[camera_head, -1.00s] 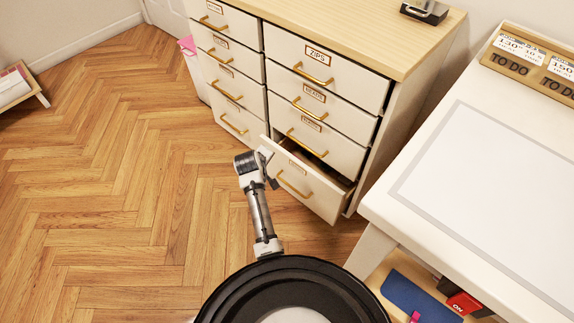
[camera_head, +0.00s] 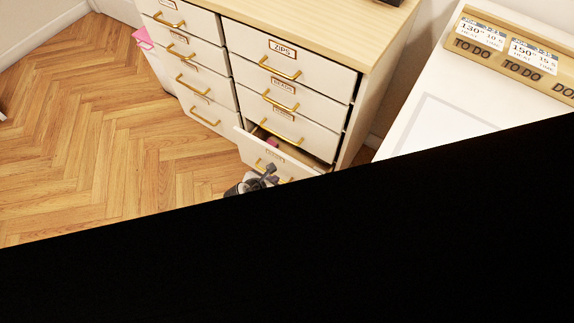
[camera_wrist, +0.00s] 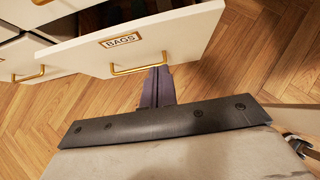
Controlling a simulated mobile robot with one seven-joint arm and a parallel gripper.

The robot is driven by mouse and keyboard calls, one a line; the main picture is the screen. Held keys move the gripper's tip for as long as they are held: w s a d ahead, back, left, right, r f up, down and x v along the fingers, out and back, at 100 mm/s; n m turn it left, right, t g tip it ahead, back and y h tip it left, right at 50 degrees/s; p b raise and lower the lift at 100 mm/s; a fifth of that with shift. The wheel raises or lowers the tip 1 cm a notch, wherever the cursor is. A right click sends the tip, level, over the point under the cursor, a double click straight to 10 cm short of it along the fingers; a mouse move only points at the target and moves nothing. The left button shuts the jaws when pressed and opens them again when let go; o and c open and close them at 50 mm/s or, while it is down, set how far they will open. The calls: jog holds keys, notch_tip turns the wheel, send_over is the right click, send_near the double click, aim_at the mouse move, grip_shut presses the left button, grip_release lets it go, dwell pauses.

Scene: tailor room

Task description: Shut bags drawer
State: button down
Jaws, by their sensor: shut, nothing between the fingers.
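The bags drawer (camera_head: 256,149) is the bottom right drawer of the white cabinet and stands partly open, with a small pink thing showing inside. In the wrist view its white front (camera_wrist: 184,38) carries a "BAGS" label (camera_wrist: 120,40) and a gold handle (camera_wrist: 138,68). My gripper (camera_head: 270,170) is at the drawer's front in the head view. In the wrist view the shut fingers (camera_wrist: 158,72) point at the drawer front near the right end of the handle. I cannot tell whether they touch it. The lower part of the drawer is hidden in the head view.
The cabinet's other drawers, such as the zips drawer (camera_head: 282,62), look shut or nearly so. A white table (camera_head: 415,105) with a "TO DO" rack (camera_head: 510,60) stands to the right. Herringbone floor (camera_head: 90,140) is clear at left. A black shape covers the head view's lower part.

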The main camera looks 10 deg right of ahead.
jog(key=w+d+f, duration=0.5)
jog(key=w+d, duration=0.1)
jog(key=shift+w+d+b, duration=0.3)
jog(key=shift+w+b, duration=0.05)
jog(key=shift+b, duration=0.05)
jog(key=shift+f, duration=0.1)
jog(key=w+d+p, duration=0.1)
jog(key=w+d, duration=0.4)
